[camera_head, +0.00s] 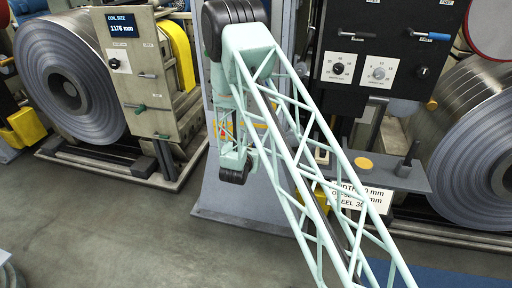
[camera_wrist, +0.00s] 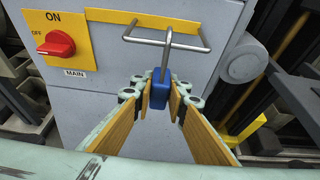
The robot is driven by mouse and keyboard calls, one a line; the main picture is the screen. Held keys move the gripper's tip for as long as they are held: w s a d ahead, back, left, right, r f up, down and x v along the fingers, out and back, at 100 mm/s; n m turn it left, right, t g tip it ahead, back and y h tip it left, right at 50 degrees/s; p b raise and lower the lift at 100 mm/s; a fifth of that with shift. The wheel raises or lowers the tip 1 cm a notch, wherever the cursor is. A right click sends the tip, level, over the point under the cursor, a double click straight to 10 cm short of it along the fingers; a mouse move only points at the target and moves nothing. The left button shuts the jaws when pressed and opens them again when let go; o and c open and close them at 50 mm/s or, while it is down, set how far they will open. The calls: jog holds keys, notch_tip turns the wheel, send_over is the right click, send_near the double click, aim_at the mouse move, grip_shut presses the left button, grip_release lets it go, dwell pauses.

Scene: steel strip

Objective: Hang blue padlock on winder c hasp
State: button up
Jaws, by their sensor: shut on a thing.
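In the wrist view my gripper (camera_wrist: 160,87) is shut on the blue padlock (camera_wrist: 157,96), with one finger on each side of its body. The padlock is upright, and its grey shackle (camera_wrist: 167,52) points up. A grey metal wire loop, the hasp (camera_wrist: 190,48), sticks out from the panel below a yellow strip. The shackle overlaps the hasp's bar in the picture; I cannot tell whether it is around the bar or only in front of it. In the head view the padlock and my gripper's fingers are hidden.
A red rotary switch (camera_wrist: 57,44) on a yellow ON/OFF plate marked MAIN sits left of the hasp. A grey round part (camera_wrist: 243,63) is at the right. In the head view, steel coils (camera_head: 68,90) and control panels (camera_head: 380,55) flank my arm.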

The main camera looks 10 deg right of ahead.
jog(key=shift+f, duration=0.5)
jog(key=o, duration=1)
jog(key=shift+v, duration=6)
jog(key=shift+f, duration=0.1)
